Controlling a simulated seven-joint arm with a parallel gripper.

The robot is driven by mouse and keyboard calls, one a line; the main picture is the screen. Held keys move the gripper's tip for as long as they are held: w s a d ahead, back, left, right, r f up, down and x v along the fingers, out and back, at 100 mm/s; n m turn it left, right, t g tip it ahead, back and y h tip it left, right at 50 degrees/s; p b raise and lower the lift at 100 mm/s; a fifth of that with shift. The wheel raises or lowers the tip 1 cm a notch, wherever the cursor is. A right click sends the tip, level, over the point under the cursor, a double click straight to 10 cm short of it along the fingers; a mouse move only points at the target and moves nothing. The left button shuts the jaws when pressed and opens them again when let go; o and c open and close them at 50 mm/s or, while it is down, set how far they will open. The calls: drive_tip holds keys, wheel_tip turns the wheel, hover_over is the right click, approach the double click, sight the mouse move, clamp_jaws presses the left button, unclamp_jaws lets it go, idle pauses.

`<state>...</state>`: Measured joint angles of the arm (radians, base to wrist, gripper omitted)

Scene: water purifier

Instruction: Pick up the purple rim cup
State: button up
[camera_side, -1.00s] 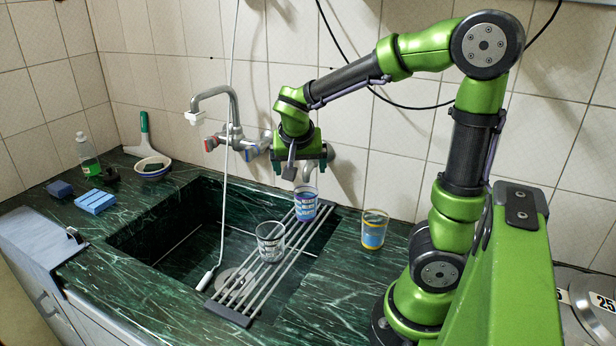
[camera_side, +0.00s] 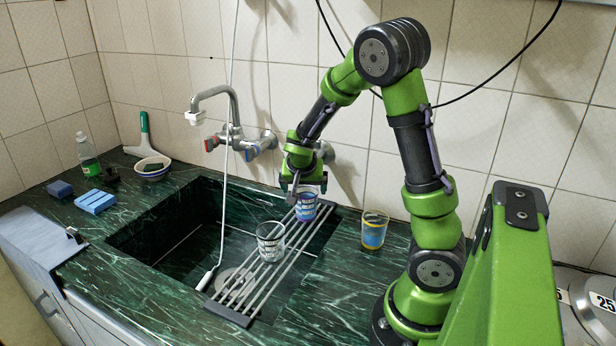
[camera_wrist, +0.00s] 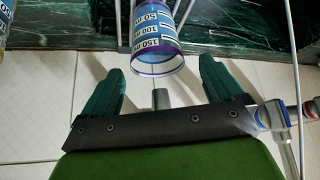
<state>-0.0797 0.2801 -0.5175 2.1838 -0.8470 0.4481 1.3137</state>
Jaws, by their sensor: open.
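The purple rim cup (camera_side: 307,204) stands upright on the drying rack at the back of the sink, with blue and white measuring marks on its side. In the wrist view its purple rim (camera_wrist: 157,62) shows at top centre, just ahead of the fingers and roughly midway between them. My gripper (camera_side: 306,188) is at the cup's top in the side view, and part of the cup is hidden behind it. In the wrist view its two green fingers (camera_wrist: 159,82) are spread apart, with nothing between their tips but the cup's rim close by.
A clear cup with dark marks (camera_side: 270,241) stands on the metal drying rack (camera_side: 232,318), nearer the front. A yellow-rimmed cup (camera_side: 374,230) stands on the counter to the right. The faucet (camera_side: 232,135) and a hanging white cord (camera_side: 225,190) are to the left.

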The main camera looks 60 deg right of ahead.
sight(306, 191)
drive_tip(key=x, duration=0.4)
drive_tip(key=shift+s+d+f, duration=0.1)
drive_tip(key=shift+d, duration=0.05)
drive_tip(key=c, duration=1.3)
drive_tip(key=shift+r, duration=0.25)
